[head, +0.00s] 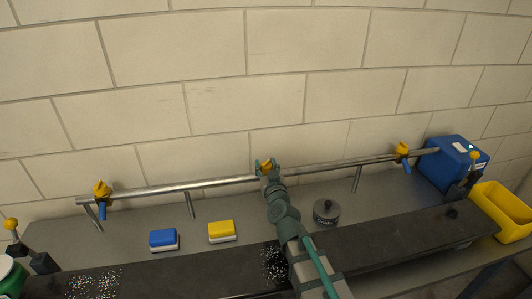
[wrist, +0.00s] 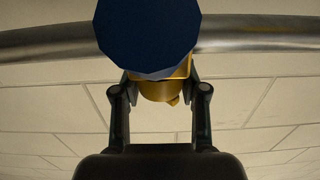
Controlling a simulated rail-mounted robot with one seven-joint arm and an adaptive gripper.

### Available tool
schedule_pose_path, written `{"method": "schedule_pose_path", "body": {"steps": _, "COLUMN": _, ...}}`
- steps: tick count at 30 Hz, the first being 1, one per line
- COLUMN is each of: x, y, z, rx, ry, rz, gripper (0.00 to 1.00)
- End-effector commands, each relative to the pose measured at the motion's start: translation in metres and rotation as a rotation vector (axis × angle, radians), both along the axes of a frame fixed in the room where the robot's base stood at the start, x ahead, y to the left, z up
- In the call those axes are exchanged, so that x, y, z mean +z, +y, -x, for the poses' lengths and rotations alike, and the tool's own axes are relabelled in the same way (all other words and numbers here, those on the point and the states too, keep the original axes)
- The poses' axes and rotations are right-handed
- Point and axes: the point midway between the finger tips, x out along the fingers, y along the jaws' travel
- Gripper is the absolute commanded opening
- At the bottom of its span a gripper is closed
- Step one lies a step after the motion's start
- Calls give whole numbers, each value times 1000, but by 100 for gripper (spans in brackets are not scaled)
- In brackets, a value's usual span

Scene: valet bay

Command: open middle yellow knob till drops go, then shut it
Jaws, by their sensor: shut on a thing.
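The middle yellow knob (head: 266,166) sits on the steel pipe (head: 225,182) against the wall. My gripper (head: 265,163) is at it, with a finger on each side. In the wrist view my gripper (wrist: 162,82) is shut on the yellow knob (wrist: 158,92), and a dark blue round part (wrist: 148,35) hides the top of it. The middle outlet is hidden behind my arm in the head view. White speckles (head: 273,266) show on the dark strip (head: 190,272) below the middle knob; I cannot tell if drops are falling.
Left (head: 102,188) and right (head: 402,148) yellow knobs have blue spouts. More speckles (head: 95,284) lie below the left one. A blue sponge (head: 163,238), a yellow sponge (head: 222,230) and a dark round pot (head: 326,211) stand nearby. A blue box (head: 450,165) and yellow bin (head: 503,211) are right.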

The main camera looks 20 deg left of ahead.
Motion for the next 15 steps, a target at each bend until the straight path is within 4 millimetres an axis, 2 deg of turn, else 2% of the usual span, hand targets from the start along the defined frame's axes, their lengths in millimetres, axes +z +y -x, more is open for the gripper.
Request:
{"method": "schedule_pose_path", "body": {"steps": 1, "x": 8, "y": 2, "z": 0, "rx": -12, "ry": 4, "rz": 3, "gripper": 8}}
{"method": "schedule_pose_path", "body": {"steps": 15, "x": 7, "y": 3, "z": 0, "rx": -165, "ry": -8, "rz": -3, "gripper": 8}}
